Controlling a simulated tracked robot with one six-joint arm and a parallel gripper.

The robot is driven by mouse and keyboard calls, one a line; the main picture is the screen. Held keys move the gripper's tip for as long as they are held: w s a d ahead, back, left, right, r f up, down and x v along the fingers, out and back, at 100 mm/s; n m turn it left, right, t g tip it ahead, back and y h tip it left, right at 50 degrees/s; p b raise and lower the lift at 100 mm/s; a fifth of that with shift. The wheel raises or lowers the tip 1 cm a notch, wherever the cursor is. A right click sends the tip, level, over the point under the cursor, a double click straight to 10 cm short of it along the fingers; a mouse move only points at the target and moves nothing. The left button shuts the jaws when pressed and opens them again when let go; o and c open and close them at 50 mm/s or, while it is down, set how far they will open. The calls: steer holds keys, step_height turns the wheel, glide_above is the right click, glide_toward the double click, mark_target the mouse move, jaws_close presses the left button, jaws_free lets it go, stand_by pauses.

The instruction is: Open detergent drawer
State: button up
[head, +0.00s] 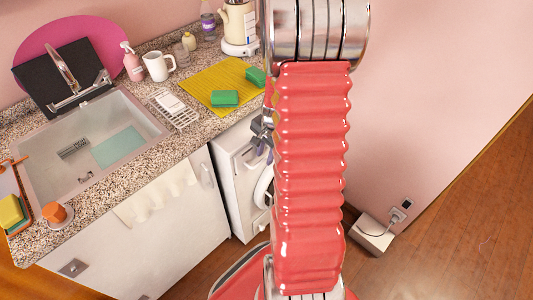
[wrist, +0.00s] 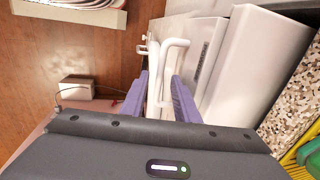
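A white washing machine (head: 236,180) stands under the counter in the head view, its round door partly hidden behind my red arm. My gripper (head: 262,137) is by its upper front. In the wrist view the machine's white front (wrist: 205,60) is close on the right, with a dark strip on it. My gripper (wrist: 160,98) shows two purple fingers, open and apart. A white curved handle-like piece (wrist: 174,44) shows beyond and between the fingertips; I cannot tell whether they touch it. The detergent drawer's outline is not clear in either view.
The speckled counter (head: 135,150) sits above the machine, with a sink, green sponges (head: 225,98) and a yellow mat (head: 205,80). A white box (head: 372,235) with a cord is on the floor by the wall. The wooden floor (head: 450,240) at right is clear.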

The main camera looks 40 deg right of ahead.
jaws_close()
stand_by(0.6)
